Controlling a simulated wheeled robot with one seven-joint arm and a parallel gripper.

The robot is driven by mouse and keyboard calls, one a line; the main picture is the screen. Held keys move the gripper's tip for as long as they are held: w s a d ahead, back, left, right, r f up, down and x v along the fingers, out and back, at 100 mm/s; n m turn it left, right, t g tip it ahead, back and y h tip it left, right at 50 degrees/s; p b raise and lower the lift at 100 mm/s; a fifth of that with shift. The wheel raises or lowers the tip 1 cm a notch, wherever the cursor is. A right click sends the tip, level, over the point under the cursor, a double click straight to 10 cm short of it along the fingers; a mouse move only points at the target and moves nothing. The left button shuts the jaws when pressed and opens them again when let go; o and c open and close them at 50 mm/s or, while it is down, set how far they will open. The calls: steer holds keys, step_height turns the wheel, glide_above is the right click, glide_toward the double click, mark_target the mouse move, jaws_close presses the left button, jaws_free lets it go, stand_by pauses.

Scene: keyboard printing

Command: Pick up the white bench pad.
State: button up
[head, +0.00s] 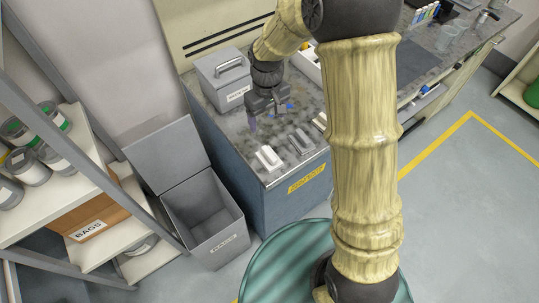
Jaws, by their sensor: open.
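A small white block (268,158), which looks like the white bench pad, lies near the front left corner of the speckled grey bench top (235,130). A grey block (301,142) of similar shape lies to its right, and a pale beige one (320,121) lies further right, partly hidden by my arm. My gripper (271,116) is open and points down over the bench, behind the white block and apart from it. Nothing shows between its fingers. Its exact height above the bench is hard to tell.
A lidded grey box (222,82) with a handle stands behind left of my gripper. An open grey bin (205,220) stands on the floor beside the bench. A shelf with cans (30,170) is at the left. My arm hides part of the bench.

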mark_target(268, 152)
steer(key=shift+f, duration=0.1)
step_height(268, 152, down, 12)
steer(key=p, duration=0.3)
stand_by(0.3)
steer(key=shift+f, duration=0.15)
steer(key=shift+s+f+p, duration=0.25)
steer(key=shift+f+p, duration=0.4)
steer(key=shift+p, duration=0.05)
step_height(268, 152, down, 4)
steer(key=shift+r+p, duration=0.25)
steer(key=shift+p, duration=0.45)
steer(key=shift+s+f, duration=0.1)
steer(key=shift+s, duration=0.05)
